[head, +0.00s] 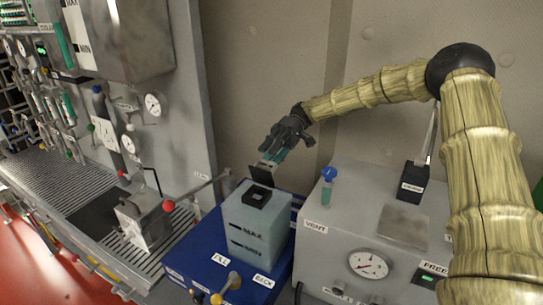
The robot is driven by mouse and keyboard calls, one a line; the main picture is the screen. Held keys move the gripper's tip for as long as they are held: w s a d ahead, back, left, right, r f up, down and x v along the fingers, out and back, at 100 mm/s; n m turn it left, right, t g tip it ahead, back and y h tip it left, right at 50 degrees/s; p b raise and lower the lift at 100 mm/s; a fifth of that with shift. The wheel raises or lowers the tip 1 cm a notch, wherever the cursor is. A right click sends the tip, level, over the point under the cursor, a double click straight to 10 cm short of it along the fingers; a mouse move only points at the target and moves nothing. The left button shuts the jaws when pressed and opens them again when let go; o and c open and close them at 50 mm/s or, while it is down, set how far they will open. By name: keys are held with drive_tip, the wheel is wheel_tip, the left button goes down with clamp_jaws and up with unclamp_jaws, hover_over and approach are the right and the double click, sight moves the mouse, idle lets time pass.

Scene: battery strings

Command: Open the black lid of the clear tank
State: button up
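The clear tank (262,232) is a grey-blue translucent box with MAX and MIN marks, standing on a blue base. On its top is a square black rim (257,197) with a lighter centre. A black plate, apparently the lid (261,176), stands raised and tilted behind this rim; whether it is joined to the rim is unclear. My gripper (271,156) is black with teal fingertips, above and behind the tank. Its fingertips are right at the upper edge of the plate. I cannot tell whether they touch or grip it.
The blue base (205,248) carries a yellow-handled valve (225,288) at the front. Left is a bench with a red-knobbed grey box (145,218). Right is a grey cabinet (335,232) with a blue-capped vial (328,186) and a gauge (369,264). A wall stands close behind.

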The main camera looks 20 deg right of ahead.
drive_tip(key=shift+a+f, duration=0.1)
drive_tip(key=shift+f, duration=0.15)
drive_tip(key=shift+r, duration=0.1)
wheel_tip(320, 180, up, 10)
idle(0.4)
